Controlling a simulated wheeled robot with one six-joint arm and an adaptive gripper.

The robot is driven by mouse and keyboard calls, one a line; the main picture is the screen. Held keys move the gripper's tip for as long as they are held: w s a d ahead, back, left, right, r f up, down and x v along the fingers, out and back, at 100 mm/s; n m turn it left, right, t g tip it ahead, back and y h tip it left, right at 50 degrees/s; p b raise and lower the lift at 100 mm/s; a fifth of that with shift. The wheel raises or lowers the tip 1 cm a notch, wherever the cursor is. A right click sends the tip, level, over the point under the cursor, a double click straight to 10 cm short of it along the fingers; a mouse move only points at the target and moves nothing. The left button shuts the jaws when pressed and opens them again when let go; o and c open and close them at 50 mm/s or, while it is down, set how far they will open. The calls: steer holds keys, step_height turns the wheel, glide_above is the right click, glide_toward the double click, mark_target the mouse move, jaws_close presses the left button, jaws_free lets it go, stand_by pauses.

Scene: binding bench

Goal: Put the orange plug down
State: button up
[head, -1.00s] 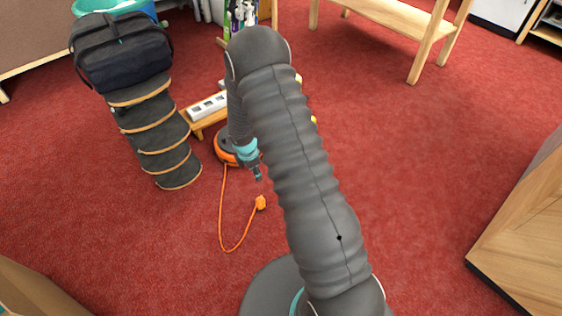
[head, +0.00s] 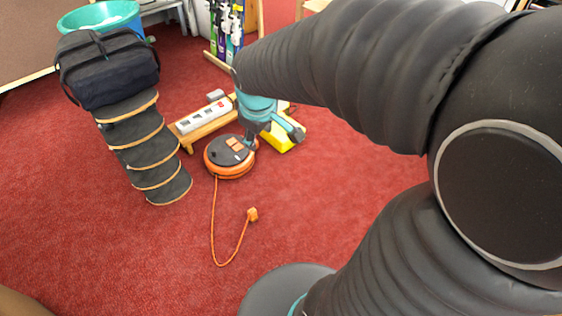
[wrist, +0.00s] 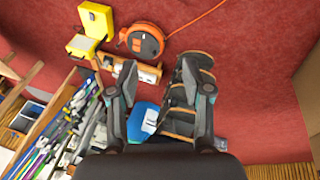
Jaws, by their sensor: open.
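The orange plug (head: 252,214) lies on the red carpet at the end of its thin orange cord. The cord (head: 213,225) loops back to the orange and black cable reel (head: 230,157). My gripper (head: 273,138) is open and empty, above and beyond the plug, near the reel and a yellow object, apart from the plug. In the wrist view my gripper (wrist: 158,75) shows two spread fingers with nothing between them. The reel (wrist: 142,40) and part of the cord (wrist: 200,18) show there; the plug does not.
A white power strip (head: 203,115) sits on a low wooden stand behind the reel. A dark bag (head: 108,68) rests on a stepped dark stack (head: 150,155) at left. The yellow object (head: 283,138) is right of the reel. Carpet around the plug is clear.

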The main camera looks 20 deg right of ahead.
steer(key=s+r+m+t, duration=0.1)
steer(key=s+r+m, duration=0.2)
steer(key=s, duration=0.4)
steer(key=s+a+r+m, duration=0.1)
steer(key=s+r+m, duration=0.2)
steer(key=s, duration=0.5)
steer(key=shift+s+m+t+y, duration=0.3)
steer(key=shift+t+y, duration=0.1)
steer(key=shift+c, duration=0.2)
